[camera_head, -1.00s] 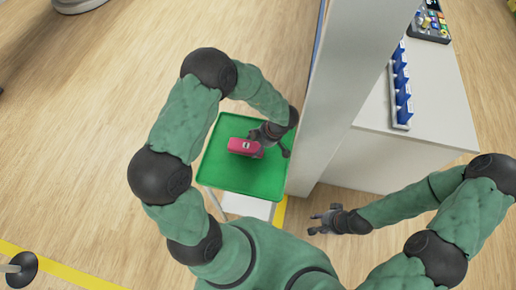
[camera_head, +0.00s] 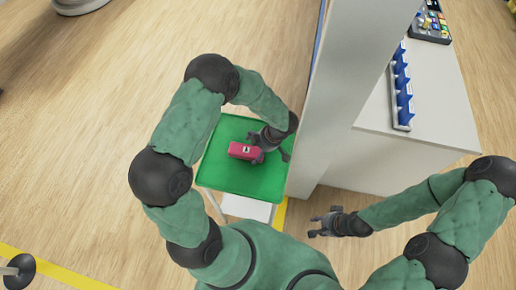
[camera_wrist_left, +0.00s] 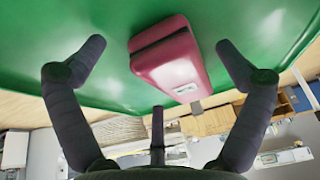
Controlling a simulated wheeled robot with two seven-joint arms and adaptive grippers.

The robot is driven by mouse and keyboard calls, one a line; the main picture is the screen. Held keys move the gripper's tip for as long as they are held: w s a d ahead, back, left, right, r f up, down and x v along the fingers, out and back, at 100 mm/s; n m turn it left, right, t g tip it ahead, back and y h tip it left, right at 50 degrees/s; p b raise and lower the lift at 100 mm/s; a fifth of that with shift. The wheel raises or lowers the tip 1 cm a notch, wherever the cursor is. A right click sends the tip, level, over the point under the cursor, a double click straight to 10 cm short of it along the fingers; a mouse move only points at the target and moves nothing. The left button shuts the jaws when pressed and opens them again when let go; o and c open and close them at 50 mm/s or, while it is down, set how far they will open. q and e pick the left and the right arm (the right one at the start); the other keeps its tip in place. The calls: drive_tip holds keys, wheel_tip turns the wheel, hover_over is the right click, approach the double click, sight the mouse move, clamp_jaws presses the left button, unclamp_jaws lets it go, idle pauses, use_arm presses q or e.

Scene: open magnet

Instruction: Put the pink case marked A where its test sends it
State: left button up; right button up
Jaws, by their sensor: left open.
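The pink case (camera_head: 242,151) lies in the green tray (camera_head: 215,176), with a small white label on its top. The letter on the label is too small to read. My left gripper (camera_head: 270,156) is open, low over the tray at the right end of the case. In the left wrist view the case (camera_wrist_left: 172,62) lies beyond and between two spread fingers, with a gap visible on both sides. My right gripper (camera_head: 318,225) is open and empty, over the floor to the right of the tray.
A tall grey panel (camera_head: 345,90) stands right of the tray. Behind it is a white counter (camera_head: 440,110) with a row of blue dividers (camera_head: 403,90) and a dark box of coloured items (camera_head: 430,22). A post base (camera_head: 20,270) stands at lower left.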

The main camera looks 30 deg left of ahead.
use_arm(q)
drive_tip(key=shift+r, duration=0.15)
drive_tip(key=p+v, duration=0.4)
drive_tip(key=v, duration=0.8)
